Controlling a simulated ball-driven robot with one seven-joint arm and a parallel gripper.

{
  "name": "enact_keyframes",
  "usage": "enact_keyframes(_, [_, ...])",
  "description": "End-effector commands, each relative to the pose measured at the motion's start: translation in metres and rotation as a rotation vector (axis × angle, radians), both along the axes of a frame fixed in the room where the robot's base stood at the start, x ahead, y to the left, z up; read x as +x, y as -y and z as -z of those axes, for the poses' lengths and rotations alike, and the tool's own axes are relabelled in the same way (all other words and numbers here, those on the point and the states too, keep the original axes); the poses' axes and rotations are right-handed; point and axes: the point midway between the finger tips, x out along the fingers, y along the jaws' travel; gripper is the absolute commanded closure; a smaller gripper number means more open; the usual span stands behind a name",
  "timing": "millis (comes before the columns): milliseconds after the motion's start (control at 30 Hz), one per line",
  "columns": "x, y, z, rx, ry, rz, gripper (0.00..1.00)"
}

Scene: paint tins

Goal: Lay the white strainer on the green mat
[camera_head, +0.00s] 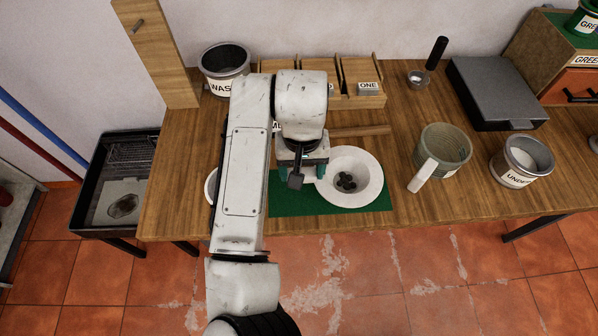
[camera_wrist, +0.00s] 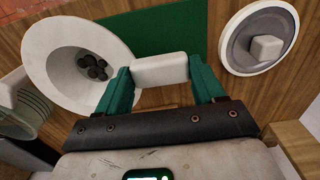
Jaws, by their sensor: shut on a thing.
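The white strainer (camera_head: 369,168) is a wide-rimmed round bowl with several dark lumps in its middle. It also shows at the upper left of the wrist view (camera_wrist: 52,62). My gripper (camera_head: 302,172) has its green fingers shut on the strainer's white block handle (camera_wrist: 160,70). The green mat (camera_head: 290,206) lies at the table's front edge, beneath the strainer and my gripper. The bowl covers the mat's right part, and its far rim passes the mat's back edge. I cannot tell whether the bowl touches the mat.
A round lid with a knob (camera_wrist: 262,42) lies left of the mat, mostly behind my arm in the head view. A ribbed mug (camera_head: 443,150) and a labelled tin (camera_head: 521,163) stand right. Wooden bins (camera_head: 362,85) and a dark tin (camera_head: 224,72) stand behind.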

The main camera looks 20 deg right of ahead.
Motion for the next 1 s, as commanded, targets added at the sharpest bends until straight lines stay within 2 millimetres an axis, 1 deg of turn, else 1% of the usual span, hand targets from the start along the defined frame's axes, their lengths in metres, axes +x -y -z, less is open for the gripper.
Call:
enact_keyframes(233, [0.014,-0.002,0.016,0.002,0.000,-0.001,0.83])
enact_keyframes(300, [0.012,-0.002,0.027,0.000,-0.002,-0.002,0.83])
enact_keyframes(433, [0.012,-0.002,0.041,0.000,0.000,-0.001,0.83])
enact_keyframes(500, [0.012,-0.002,0.045,0.000,0.001,0.000,0.83])
enact_keyframes(867, [0.012,-0.002,0.048,0.000,0.001,-0.001,0.83])
enact_keyframes(900, [0.012,-0.002,0.048,0.001,0.001,-0.001,0.29])
enact_keyframes(1000, [0.012,-0.002,0.048,0.001,0.001,-0.001,0.19])
